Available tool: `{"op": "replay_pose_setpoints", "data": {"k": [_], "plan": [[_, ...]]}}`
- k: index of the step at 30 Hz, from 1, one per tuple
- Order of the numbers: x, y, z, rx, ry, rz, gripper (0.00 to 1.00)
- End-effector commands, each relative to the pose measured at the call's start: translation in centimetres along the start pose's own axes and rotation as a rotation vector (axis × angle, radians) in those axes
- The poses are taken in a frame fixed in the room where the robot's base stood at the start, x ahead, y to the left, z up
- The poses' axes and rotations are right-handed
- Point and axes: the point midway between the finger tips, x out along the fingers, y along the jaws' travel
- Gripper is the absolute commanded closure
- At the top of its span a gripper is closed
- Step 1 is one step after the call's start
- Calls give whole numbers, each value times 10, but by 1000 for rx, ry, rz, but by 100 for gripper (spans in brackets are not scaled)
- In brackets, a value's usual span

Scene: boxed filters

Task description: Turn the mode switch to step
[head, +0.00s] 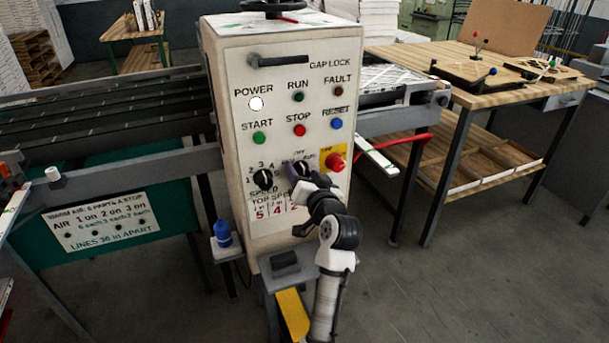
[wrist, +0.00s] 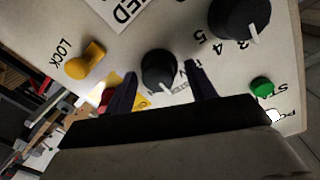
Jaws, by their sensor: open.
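The mode switch (head: 303,169) is a black round knob on the front of the cream control box (head: 284,218). My gripper partly covers it in the head view. An "OFF" label shows above it; the other position labels are too small or covered to read surely. In the wrist view the mode switch (wrist: 159,69) has a white pointer line towards the picture's bottom, on the side of my gripper. My gripper (wrist: 162,83) is open, with one finger on each side of the knob. I cannot tell whether the fingers touch it. It also shows in the head view (head: 302,178).
The black speed knob (head: 263,179) is left of the switch, and a red button on a yellow plate (head: 335,162) is close at right. A yellow lock knob (wrist: 87,61) shows in the wrist view. Start (head: 260,138), stop (head: 299,130) and reset (head: 336,124) buttons sit above.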

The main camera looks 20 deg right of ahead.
Motion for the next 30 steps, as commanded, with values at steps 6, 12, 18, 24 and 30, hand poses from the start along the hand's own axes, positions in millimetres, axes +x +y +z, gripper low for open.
{"op": "replay_pose_setpoints", "data": {"k": [6, 12, 18, 24, 30], "plan": [[-10, 2, 2, 0, 1, 2, 45], [-49, 3, 4, -1, 2, 2, 45], [-96, 3, 2, -1, 3, 3, 45], [-127, 2, 1, -1, 2, 2, 45], [-138, 0, 0, 0, 0, -1, 45]]}}
